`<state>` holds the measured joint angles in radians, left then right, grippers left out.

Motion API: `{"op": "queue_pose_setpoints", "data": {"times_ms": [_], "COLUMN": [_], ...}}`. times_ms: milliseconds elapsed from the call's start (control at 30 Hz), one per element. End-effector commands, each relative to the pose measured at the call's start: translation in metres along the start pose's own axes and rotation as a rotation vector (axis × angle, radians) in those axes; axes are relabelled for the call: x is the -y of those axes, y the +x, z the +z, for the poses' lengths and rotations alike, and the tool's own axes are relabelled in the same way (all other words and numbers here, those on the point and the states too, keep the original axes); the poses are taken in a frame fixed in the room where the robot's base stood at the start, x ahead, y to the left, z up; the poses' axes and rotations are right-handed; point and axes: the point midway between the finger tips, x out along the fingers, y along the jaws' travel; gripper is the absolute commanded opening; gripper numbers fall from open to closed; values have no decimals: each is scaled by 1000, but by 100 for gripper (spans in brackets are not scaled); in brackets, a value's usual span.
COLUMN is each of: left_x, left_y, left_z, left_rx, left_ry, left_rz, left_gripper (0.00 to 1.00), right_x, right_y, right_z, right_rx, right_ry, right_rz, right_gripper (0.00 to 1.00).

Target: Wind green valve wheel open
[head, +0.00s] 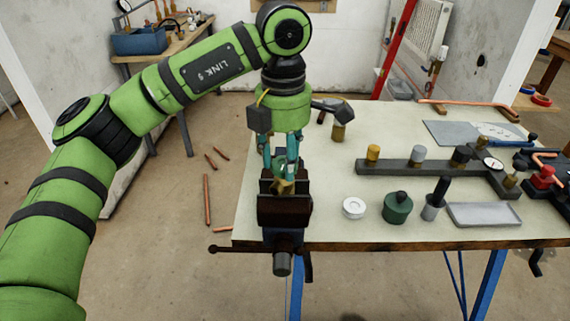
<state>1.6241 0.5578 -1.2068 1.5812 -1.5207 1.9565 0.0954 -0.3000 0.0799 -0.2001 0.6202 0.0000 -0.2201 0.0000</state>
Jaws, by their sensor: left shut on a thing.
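My left gripper (279,172) points down over a dark vise (285,210) at the table's front left corner. Its fingers are shut on the top of a brass valve (283,187) that sits between the vise jaws. My right gripper is not in view.
The pale worktable (335,225) holds a white ring (354,207), a dark green pot (397,208), a grey tray (484,215) and a dark bar with fittings (420,168). A red-handled part (541,178) stands at the right. Copper pipes (208,200) lie on the floor.

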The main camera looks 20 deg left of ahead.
Motion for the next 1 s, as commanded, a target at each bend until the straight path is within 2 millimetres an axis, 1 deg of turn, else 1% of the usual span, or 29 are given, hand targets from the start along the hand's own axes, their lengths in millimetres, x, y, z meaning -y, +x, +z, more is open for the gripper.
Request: {"op": "queue_pose_setpoints", "data": {"times_ms": [33, 400, 500, 600, 800, 833, 867, 900, 1000], "left_x": [3, 3, 3, 3, 3, 3, 3, 3, 2], "left_y": [8, 8, 8, 8, 7, 7, 7, 7, 5], "left_z": [-1, -1, -1, -1, -1, -1, -1, -1, -1], "left_rx": [-15, -17, -18, -18, -19, -19, -19, -18, -13], "left_ry": [-68, -638, -747, -797, -802, -801, -801, -801, -802], "left_rz": [-12, -5, -5, -4, -4, -4, -4, -4, -3], "left_gripper": [4, 4, 4, 4, 4, 49, 61, 63, 63], "right_x": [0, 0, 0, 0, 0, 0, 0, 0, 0], "right_y": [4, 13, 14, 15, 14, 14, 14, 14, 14], "right_z": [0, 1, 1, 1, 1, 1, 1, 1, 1], "right_rx": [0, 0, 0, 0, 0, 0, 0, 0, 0], "right_ry": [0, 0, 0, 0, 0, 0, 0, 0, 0], "right_rz": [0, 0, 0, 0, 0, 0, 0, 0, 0], "right_gripper": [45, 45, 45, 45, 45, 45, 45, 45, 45]}}
